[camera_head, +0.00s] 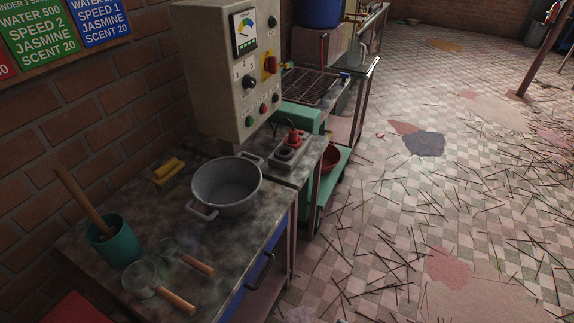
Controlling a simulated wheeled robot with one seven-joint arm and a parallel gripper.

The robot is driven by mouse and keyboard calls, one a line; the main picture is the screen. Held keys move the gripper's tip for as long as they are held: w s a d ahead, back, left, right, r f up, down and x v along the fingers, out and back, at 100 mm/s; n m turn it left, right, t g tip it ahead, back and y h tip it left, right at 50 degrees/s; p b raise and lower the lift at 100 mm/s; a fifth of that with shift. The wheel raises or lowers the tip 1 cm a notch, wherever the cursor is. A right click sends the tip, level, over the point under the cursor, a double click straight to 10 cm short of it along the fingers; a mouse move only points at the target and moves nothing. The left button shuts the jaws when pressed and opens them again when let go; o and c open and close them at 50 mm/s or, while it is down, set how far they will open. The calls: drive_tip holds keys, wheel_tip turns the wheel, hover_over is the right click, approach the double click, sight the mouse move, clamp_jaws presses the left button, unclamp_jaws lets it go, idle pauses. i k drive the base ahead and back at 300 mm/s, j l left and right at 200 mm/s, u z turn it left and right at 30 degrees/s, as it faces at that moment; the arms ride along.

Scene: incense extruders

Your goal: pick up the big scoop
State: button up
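Two scoops with clear, see-through bowls and wooden handles lie on the near part of the dark worktop (150,225). The nearer scoop (143,279) looks larger, with its handle pointing to the lower right. The other scoop (198,266) lies just behind it and looks a little smaller, its handle also pointing right and toward me. The nearer one seems to be the big scoop, though it is also closer to the camera. The two are close together; I cannot tell whether they touch. My gripper is not in view.
A teal cup (121,247) holding a wooden stick stands left of the scoops. A grey two-handled pot (226,190) stands behind them, near a yellow object (168,172). A control box (231,75) rises behind. Thin sticks litter the tiled floor at right.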

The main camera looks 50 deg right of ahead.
sight(141, 279)
drive_tip(key=z, duration=0.4)
drive_tip(key=u, duration=1.85)
drive_tip(key=z, duration=0.85)
drive_tip(key=i+j+z, duration=0.15)
drive_tip(key=j+z, duration=0.7)
drive_tip(key=j, duration=0.15)
drive_tip(key=i, duration=0.05)
